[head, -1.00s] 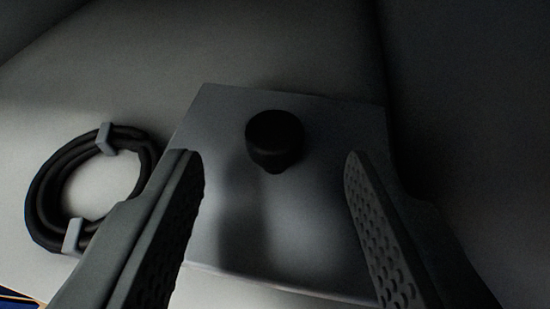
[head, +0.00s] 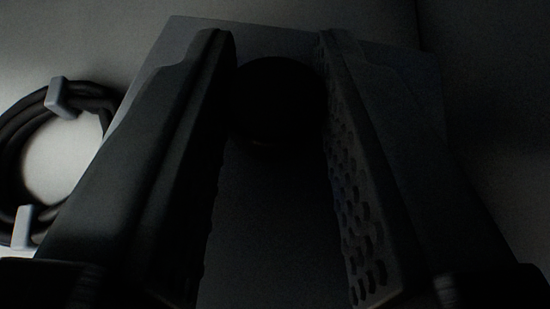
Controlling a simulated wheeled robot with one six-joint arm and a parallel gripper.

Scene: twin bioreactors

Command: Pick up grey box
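The grey box (head: 385,58) shows as a flat grey top under my gripper, with a round black knob (head: 278,95) on it. My gripper (head: 278,50) has one finger on each side of the knob. The fingers are closed in to about the knob's width and appear to touch both its sides. The fingers hide much of the box's left and right parts, and the space between them is very dark. I cannot tell whether the box is off the surface.
A coiled black cable (head: 20,135) with grey clips lies on the pale surface (head: 70,155) left of the box. A dark wall (head: 480,90) rises close on the right.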

